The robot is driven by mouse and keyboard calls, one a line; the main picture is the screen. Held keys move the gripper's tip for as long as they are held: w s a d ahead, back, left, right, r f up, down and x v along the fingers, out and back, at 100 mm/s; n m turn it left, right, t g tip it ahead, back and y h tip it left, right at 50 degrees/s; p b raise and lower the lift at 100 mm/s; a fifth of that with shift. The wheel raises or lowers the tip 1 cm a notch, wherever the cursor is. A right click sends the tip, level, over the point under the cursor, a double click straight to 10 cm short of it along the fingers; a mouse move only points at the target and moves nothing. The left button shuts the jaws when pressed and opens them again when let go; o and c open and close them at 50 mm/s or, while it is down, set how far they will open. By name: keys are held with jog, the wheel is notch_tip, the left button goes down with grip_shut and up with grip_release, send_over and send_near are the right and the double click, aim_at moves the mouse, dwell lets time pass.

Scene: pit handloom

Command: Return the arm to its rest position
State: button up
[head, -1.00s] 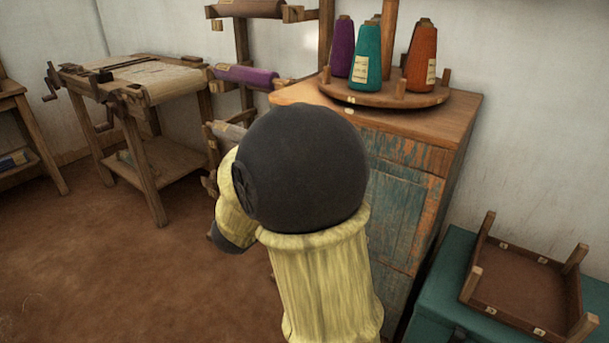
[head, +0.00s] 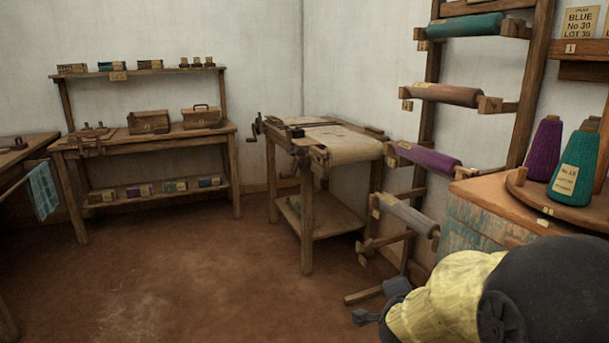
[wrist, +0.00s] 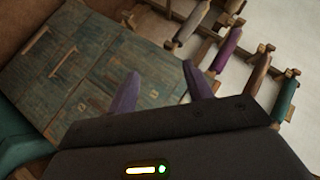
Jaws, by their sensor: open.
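My gripper shows in the wrist view (wrist: 160,92), with its two purple-grey fingers apart and nothing between them. Beyond the fingers are the worn blue-green cabinet front (wrist: 90,70) and the rack of cloth rolls. In the head view my arm is at the lower right, a yellow sleeve and a dark round joint, in front of the cabinet (head: 480,219). A dark end of the arm, perhaps my gripper (head: 380,303), shows low beside the rack; its fingers cannot be made out there.
The wooden rack holds a purple roll (head: 425,158), a grey roll (head: 405,214) and others. Purple (head: 543,150) and teal (head: 574,170) cones stand on the cabinet. A loom-like table (head: 320,190) and a shelved workbench (head: 150,140) stand behind. The brown floor (head: 190,285) is clear at centre-left.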

jog(key=s+a+f+n+g+y+p, duration=0.1)
jog(key=s+a+f+n+g+y, duration=0.2)
jog(key=s+n, duration=0.55)
jog(key=s+a+f+n+g+y+p, duration=0.1)
jog(key=s+a+f+n+g+y, duration=0.1)
jog(key=s+a+f+n+g, duration=0.45)
notch_tip(320, 180, up, 39)
jog(key=s+d+p, duration=0.2)
jog(key=d+p, duration=0.1)
jog(key=p, duration=3.5)
jog(key=shift+r, duration=0.15)
jog(key=shift+t, duration=0.25)
jog(key=c, duration=0.4)
jog(key=shift+a, duration=0.15)
